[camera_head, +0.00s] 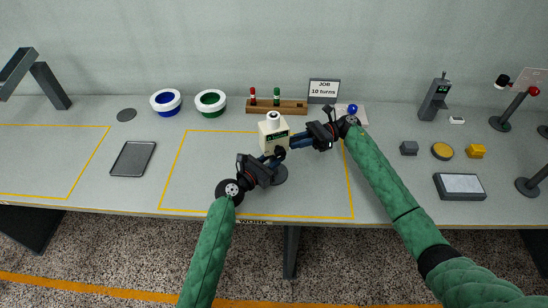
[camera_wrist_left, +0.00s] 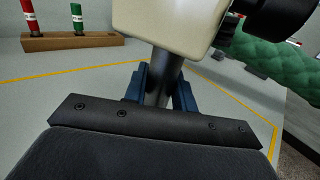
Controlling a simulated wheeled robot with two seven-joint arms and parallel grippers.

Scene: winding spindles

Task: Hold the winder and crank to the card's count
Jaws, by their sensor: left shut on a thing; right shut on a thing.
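The winder is a cream block (camera_head: 272,133) on a grey post with a round dark base (camera_head: 279,175), inside the yellow outline. My left gripper (camera_head: 273,163) is shut on the winder's post below the block. In the left wrist view its blue fingers (camera_wrist_left: 163,92) lie on both sides of the post. My right gripper (camera_head: 296,142) is shut at the right side of the block, where the crank is; its fingers largely hide the crank handle. The job card (camera_head: 323,91) stands at the back and reads "JOB 10 turns".
A wooden rack (camera_head: 292,107) with a red and a green spindle stands behind the winder. White-rimmed blue (camera_head: 166,103) and green (camera_head: 210,103) bowls stand at back left. A dark tray (camera_head: 132,159) lies left. Small blocks and a scale-like pad (camera_head: 460,186) are at right.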

